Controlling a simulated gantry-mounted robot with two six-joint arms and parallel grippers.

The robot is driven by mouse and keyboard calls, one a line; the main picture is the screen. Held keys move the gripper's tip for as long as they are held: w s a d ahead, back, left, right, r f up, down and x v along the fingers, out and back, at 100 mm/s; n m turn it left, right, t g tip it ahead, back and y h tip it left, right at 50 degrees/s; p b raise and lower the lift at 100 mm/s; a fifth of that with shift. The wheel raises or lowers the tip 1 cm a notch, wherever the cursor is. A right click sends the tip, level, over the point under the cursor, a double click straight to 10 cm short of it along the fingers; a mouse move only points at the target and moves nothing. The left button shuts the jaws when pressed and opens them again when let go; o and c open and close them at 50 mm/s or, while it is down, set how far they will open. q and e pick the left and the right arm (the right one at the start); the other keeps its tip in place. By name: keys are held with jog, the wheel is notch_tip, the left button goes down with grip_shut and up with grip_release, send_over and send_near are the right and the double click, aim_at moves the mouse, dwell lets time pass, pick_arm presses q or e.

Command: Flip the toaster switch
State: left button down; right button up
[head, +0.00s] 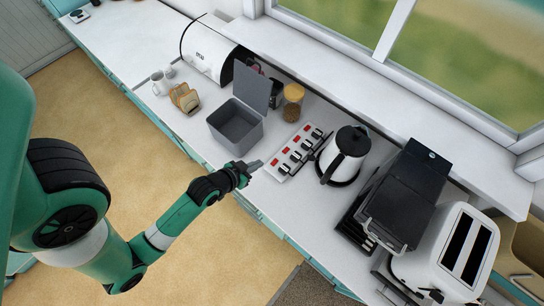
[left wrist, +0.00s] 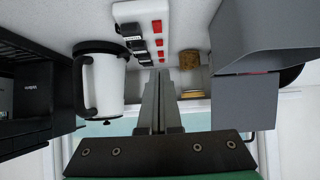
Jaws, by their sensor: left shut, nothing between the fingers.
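A white power strip (head: 282,168) with several red rocker switches and black plugs lies on the counter. It also shows at the top of the left wrist view (left wrist: 127,10), with the red switches on the right and the plugs on the left. My left gripper (head: 257,164) is shut and empty at the near left edge of the strip; its fingers (left wrist: 160,78) point along the strip in the left wrist view. I cannot tell whether they touch it. A white toaster (head: 428,262) with two dark slots stands at the far right. Which switch belongs to it is not visible.
A grey open-lidded bin (head: 235,135) stands left of the strip, and a white kettle (head: 340,165) stands right of it. A jar (head: 292,103) is behind the strip. A black machine (head: 405,200) stands between kettle and toaster. A toast rack (head: 185,98) is at left.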

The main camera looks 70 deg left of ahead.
pick_arm(q)
send_over(275, 161)
jog(key=s+d, duration=0.1)
jog(key=s, duration=0.2)
jog(key=f, duration=0.5)
jog(key=shift+w+d+f+b, duration=0.15)
jog(key=shift+w+d+b, duration=0.1)
jog(key=shift+b, duration=0.1)
jog(key=f, duration=0.3)
jog(key=shift+w+a+f+b, duration=0.3)
jog(key=shift+w, duration=0.05)
jog(key=shift+w+f, duration=0.1)
jog(key=shift+f, duration=0.25)
jog(key=shift+f, duration=0.3)
jog(key=shift+w+a, duration=0.1)
jog(key=shift+w+r, duration=0.1)
jog(key=shift+w+a+r, duration=0.25)
jog(key=shift+w+a, duration=0.1)
jog(key=shift+w, duration=0.2)
